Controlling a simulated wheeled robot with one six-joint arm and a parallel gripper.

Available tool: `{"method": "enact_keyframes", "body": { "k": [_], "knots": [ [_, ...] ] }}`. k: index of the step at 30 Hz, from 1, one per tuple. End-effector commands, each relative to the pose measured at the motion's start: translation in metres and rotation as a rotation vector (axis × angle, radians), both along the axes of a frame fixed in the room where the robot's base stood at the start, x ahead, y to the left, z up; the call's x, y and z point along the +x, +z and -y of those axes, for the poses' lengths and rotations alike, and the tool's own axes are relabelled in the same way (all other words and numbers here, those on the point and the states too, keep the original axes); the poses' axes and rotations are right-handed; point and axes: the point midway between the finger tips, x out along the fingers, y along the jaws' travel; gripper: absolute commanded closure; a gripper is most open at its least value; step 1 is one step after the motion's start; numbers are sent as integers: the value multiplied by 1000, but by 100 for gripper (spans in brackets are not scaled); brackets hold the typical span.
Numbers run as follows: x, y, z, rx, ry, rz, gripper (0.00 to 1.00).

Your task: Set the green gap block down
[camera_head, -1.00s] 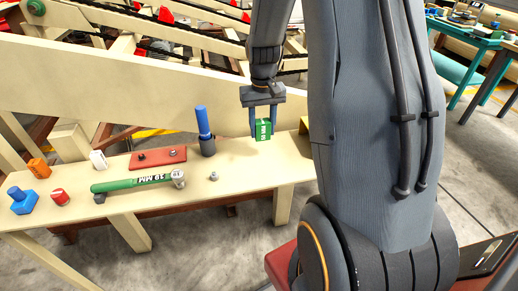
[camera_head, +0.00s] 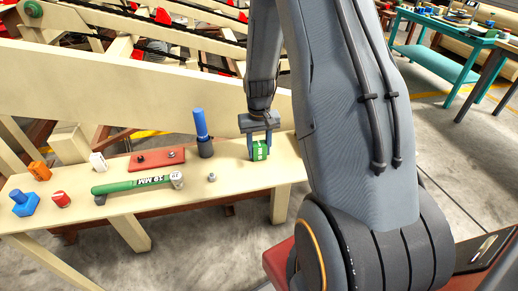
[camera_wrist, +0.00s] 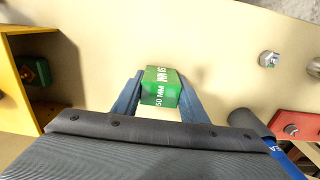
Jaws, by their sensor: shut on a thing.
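The green gap block (camera_head: 260,151) is at the right part of the cream bench (camera_head: 230,183), right of the blue-handled tool. My gripper (camera_head: 258,146) is shut on it from above. In the wrist view the block (camera_wrist: 160,88), marked 50 MM, sits between the two fingertips of my gripper (camera_wrist: 158,92). The block is at or very near the bench surface; I cannot tell whether it touches.
A blue-handled tool in a dark cup (camera_head: 203,135) stands left of the block. A yellow open box (camera_wrist: 22,75) shows in the wrist view.

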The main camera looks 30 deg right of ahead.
Motion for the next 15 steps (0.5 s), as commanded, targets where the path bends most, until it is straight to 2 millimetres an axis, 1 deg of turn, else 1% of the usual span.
{"method": "enact_keyframes", "body": {
  "k": [4,5,6,8,15],
  "knots": [
    [0,-3,0,0,0,0,93],
    [0,-3,0,0,0,0,58],
    [0,-3,0,0,0,0,51],
    [0,-3,0,0,0,0,42],
    [0,-3,0,0,0,0,42]
  ]
}}
